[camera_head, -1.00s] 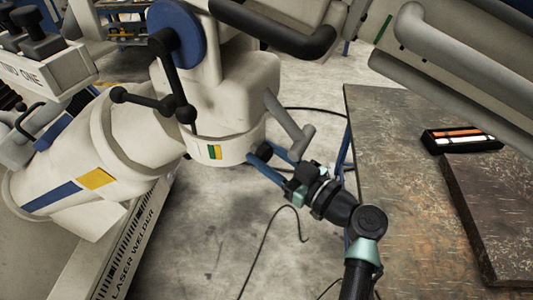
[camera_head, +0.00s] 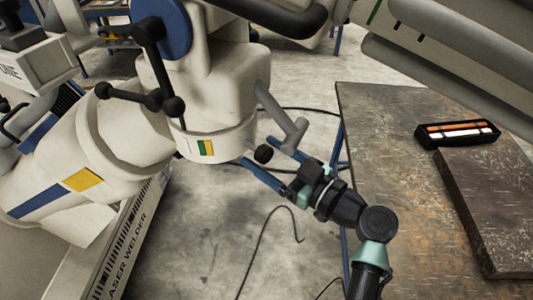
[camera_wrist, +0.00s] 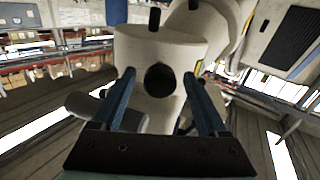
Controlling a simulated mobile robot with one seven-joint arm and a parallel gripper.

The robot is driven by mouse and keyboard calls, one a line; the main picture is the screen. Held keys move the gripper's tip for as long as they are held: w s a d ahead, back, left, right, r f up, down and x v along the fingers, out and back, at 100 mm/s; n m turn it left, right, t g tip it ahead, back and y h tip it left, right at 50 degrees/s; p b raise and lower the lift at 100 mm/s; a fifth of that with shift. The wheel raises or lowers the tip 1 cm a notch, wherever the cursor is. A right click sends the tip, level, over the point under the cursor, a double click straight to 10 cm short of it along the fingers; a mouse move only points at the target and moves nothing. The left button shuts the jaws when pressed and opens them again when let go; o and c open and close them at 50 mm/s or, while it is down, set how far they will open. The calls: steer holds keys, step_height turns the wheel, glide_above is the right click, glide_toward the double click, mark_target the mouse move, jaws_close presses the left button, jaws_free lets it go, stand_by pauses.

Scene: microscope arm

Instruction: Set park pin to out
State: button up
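The round black knob (camera_head: 263,154), which I take to be the park pin, is on the lower side of the white microscope arm joint (camera_head: 215,135), near its green and yellow mark. It faces the camera in the wrist view (camera_wrist: 159,79). My gripper (camera_head: 257,150) is open, with its blue fingers on either side of the knob. In the wrist view, gaps show between the knob and both fingers (camera_wrist: 159,74). The knob's stem is hidden, so I cannot tell how far it stands out.
A grey handle (camera_head: 285,118) hangs close above my fingers. A black lever with ball ends (camera_head: 155,97) is at upper left. The worn table (camera_head: 390,180) is at right with a black tray (camera_head: 458,133) on it. Cables lie on the floor below.

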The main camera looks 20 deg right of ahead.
steer(key=b+v, duration=0.4)
steer(key=v, duration=0.9)
steer(key=shift+w, duration=0.1)
